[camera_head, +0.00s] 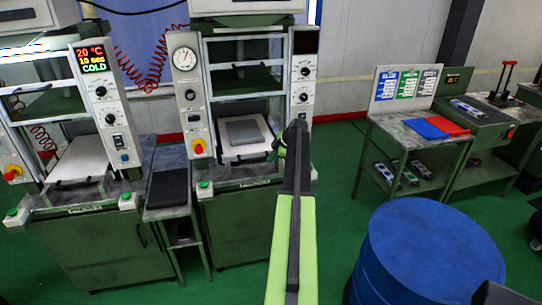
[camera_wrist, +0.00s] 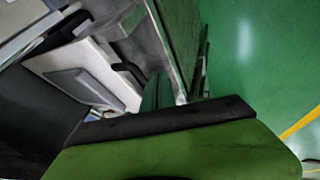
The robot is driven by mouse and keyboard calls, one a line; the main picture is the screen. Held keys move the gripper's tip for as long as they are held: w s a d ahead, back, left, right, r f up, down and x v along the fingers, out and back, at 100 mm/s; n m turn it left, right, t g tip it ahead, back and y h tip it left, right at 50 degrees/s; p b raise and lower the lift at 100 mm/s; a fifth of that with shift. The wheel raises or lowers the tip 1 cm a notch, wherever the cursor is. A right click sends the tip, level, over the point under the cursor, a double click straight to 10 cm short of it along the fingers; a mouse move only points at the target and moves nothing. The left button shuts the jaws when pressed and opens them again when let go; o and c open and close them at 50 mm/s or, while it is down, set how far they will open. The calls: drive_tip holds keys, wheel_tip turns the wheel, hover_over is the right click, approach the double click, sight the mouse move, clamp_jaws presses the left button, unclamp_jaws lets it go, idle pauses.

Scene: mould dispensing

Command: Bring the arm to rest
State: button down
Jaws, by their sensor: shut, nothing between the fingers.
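My arm, green and black, reaches up through the middle of the head view. My gripper (camera_head: 290,138) is at its far end, in front of the right press (camera_head: 250,95), and is small and partly hidden by the arm. It is shut and I see nothing held in it. Behind it, a grey square plate (camera_head: 244,132) lies on the white platen (camera_head: 227,150) of the right press. The wrist view shows the grey plate (camera_wrist: 85,88) on the white platen too, with a green and black part of my arm across the bottom.
A left press (camera_head: 80,160) stands beside, its display reading 20 °C, 10 sec, COLD. A small side table (camera_head: 168,208) stands between the presses. A blue drum (camera_head: 430,255) is at the front right. A bench (camera_head: 405,130) with blue and red sheets is behind it. Green floor (camera_head: 345,185) is clear between.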

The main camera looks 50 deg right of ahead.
drive_tip(key=p+v, duration=0.6)
drive_tip(key=v, duration=0.3)
drive_tip(key=shift+d+r, duration=0.2)
drive_tip(key=shift+s, duration=0.1)
